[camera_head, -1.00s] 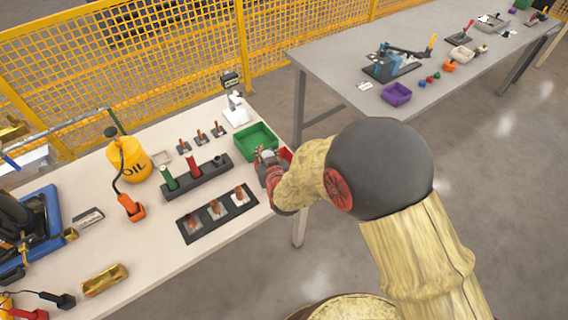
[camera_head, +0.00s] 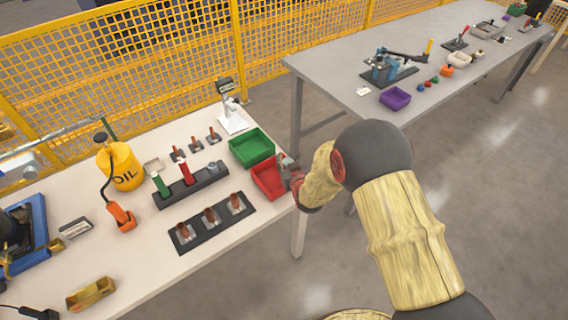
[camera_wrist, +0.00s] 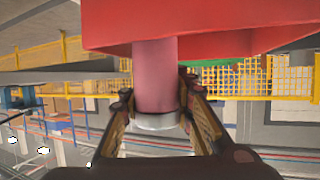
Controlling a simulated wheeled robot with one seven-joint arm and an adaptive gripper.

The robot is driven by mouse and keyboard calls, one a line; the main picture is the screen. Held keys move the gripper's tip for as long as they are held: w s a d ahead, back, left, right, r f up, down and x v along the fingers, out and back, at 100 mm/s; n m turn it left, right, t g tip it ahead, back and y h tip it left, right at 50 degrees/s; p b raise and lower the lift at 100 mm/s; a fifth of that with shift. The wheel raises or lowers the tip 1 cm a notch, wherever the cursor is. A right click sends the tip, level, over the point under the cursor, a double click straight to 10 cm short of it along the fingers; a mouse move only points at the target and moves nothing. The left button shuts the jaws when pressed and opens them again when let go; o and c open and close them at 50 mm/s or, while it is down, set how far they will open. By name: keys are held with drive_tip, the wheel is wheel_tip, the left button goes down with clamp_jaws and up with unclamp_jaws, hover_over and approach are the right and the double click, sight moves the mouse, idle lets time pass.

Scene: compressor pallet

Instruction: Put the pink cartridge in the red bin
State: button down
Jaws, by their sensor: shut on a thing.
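The red bin (camera_head: 268,183) stands near the right edge of the near table, just in front of the green bin. It also fills the top of the wrist view (camera_wrist: 215,24). My gripper (camera_head: 290,163) is at the bin's right side, by the table edge. In the wrist view my gripper (camera_wrist: 162,110) is shut on the pink cartridge (camera_wrist: 155,75), a pink cylinder with a pale end between the fingers. Its other end overlaps the red bin; I cannot tell whether they touch. In the head view I cannot make out the cartridge at the gripper.
The green bin (camera_head: 251,146) stands behind the red one. A dark rack (camera_head: 191,186) with green and red cylinders and a black tray (camera_head: 212,222) lie to the left. A yellow oil can (camera_head: 121,166) stands further left. Open floor lies right of the table.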

drive_tip(key=shift+f, duration=0.3)
drive_tip(key=shift+f, duration=0.2)
drive_tip(key=c, duration=1.4)
unclamp_jaws()
drive_tip(key=shift+r, duration=0.1)
